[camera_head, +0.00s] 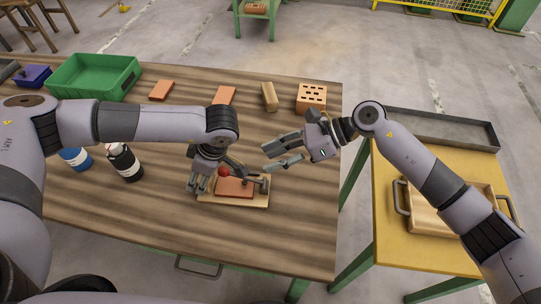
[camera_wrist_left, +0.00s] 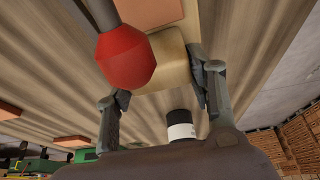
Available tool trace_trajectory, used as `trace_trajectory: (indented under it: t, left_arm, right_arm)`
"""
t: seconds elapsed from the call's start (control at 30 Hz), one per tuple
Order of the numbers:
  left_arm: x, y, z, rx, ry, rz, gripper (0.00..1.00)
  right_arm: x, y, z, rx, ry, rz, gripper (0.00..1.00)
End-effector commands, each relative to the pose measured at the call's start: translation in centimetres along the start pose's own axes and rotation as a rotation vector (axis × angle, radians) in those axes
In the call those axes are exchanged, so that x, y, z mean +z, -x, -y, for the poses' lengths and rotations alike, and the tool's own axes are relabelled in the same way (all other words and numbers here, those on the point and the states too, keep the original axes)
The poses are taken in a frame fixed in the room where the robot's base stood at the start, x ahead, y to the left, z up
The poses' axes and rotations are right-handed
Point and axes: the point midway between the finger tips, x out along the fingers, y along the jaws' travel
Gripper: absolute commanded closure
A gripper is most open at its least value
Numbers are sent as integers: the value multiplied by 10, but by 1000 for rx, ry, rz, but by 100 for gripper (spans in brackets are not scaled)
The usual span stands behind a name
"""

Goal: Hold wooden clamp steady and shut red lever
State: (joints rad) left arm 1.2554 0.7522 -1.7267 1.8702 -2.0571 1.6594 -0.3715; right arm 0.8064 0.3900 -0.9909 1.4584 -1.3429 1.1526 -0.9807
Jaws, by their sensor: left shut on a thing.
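The wooden clamp (camera_head: 262,200) lies near the table's front edge, with an orange-red block (camera_head: 236,189) on its base. Its red lever knob (camera_head: 223,171) stands above the left part of the base. In the left wrist view the red knob (camera_wrist_left: 125,60) is large and close, in front of the wooden base end (camera_wrist_left: 172,58). My left gripper (camera_head: 197,184) is shut on the left end of the wooden base, a finger on each side. My right gripper (camera_head: 267,158) is open and empty, beyond and right of the clamp, apart from it.
A green bin (camera_head: 95,75), red bricks, a wooden block (camera_head: 269,96) and a holed brick (camera_head: 311,97) stand at the back. A white-labelled black bottle (camera_head: 124,162) stands left of the clamp. A yellow table (camera_head: 400,258) with trays stands right. The table's right front is clear.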

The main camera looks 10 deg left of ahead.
Motion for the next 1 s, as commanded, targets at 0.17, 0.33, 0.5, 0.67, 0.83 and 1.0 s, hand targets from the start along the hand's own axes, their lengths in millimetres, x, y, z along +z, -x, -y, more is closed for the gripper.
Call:
trace_trajectory:
  t: [0.17, 0.33, 0.5, 0.67, 0.83, 1.0]
  left_arm:
    - [1, 0, 0, 1, -1, 2, 91]
    - [1, 0, 0, 1, -1, 2, 91]
    - [1, 0, 0, 1, -1, 2, 91]
    - [1, 0, 0, 1, -1, 2, 91]
    - [1, 0, 0, 1, -1, 3, 91]
    - [1, 0, 0, 1, -1, 3, 91]
  right_arm:
    - [-1, -1, -2, 14, -156, 30, 75]
    - [-1, -2, -6, 69, -554, 99, 87]
    - [0, -2, -9, 164, -1037, 166, 98]
    - [0, 1, -10, 285, -1484, 208, 100]
    - [-1, 6, -9, 450, -1950, 221, 100]
    - [-3, 12, -7, 652, -2389, 192, 100]
